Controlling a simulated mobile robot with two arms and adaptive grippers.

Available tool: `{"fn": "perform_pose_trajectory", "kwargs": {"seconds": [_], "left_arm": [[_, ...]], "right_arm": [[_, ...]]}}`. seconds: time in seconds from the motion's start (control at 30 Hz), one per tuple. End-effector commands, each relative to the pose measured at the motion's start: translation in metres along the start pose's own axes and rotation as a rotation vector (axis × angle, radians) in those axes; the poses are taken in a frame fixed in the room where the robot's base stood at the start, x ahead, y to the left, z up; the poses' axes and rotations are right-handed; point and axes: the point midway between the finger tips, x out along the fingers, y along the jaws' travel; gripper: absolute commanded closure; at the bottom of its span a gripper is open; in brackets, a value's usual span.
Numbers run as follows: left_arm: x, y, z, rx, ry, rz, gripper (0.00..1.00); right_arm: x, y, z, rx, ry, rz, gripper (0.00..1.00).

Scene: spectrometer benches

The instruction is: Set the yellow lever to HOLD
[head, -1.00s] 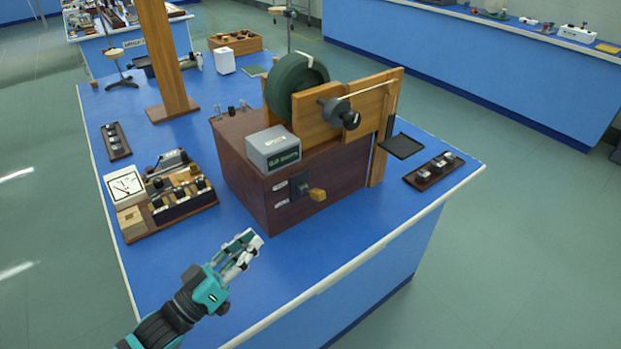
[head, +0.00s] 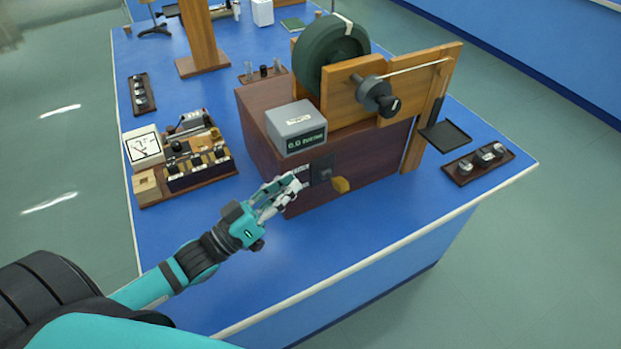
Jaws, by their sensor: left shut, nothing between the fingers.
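My left gripper (head: 299,181) is shut and empty, in front of the box's face, just left of the dark plate and a short way left of the lever. Its fingers cover the label area there. I cannot tell whether the fingertips touch the box. My right gripper is not in view.
A grey display unit (head: 297,127) sits on the box, with a green wheel (head: 331,55) and wooden boards behind. A meter and key board (head: 187,158) stands left. A tray of weights (head: 478,163) lies right. Blue bench top is clear in front of the box.

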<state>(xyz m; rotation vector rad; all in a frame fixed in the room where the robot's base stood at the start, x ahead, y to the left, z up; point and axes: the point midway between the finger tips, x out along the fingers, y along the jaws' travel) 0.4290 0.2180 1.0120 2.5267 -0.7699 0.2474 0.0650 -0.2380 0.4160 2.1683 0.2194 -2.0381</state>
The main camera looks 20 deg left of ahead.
Motion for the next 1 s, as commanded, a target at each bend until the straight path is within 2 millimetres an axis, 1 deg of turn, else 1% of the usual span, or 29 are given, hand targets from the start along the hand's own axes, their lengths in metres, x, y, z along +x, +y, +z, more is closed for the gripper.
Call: {"fn": "perform_pose_trajectory", "kwargs": {"seconds": [0.13, 0.3, 0.47, 0.53, 0.6, 0.7, 0.83, 1.0], "left_arm": [[0.026, 0.002, -0.005, 0.001, 0.006, 0.004, 1.0], [0.063, 0.002, -0.005, 0.001, 0.006, 0.003, 1.0], [0.096, 0.002, -0.005, 0.001, 0.005, 0.003, 1.0], [0.091, 0.0, 0.011, -0.004, -0.003, -0.004, 1.0], [0.086, 0.001, 0.02, -0.004, -0.003, -0.003, 1.0], [0.083, 0.0, 0.03, -0.003, 0.0, -0.002, 1.0], [0.081, 0.001, 0.036, 0.0, 0.001, 0.001, 1.0], [0.08, 0.001, 0.038, 0.001, 0.0, 0.001, 1.0]], "right_arm": [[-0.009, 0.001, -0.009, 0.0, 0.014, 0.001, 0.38], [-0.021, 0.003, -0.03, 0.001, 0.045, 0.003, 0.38], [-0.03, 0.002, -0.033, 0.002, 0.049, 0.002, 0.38], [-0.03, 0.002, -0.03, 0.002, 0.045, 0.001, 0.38], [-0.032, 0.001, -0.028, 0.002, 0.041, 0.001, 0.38], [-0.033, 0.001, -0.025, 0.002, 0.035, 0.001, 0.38], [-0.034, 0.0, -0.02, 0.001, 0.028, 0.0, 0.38], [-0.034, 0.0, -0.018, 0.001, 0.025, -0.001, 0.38]]}}
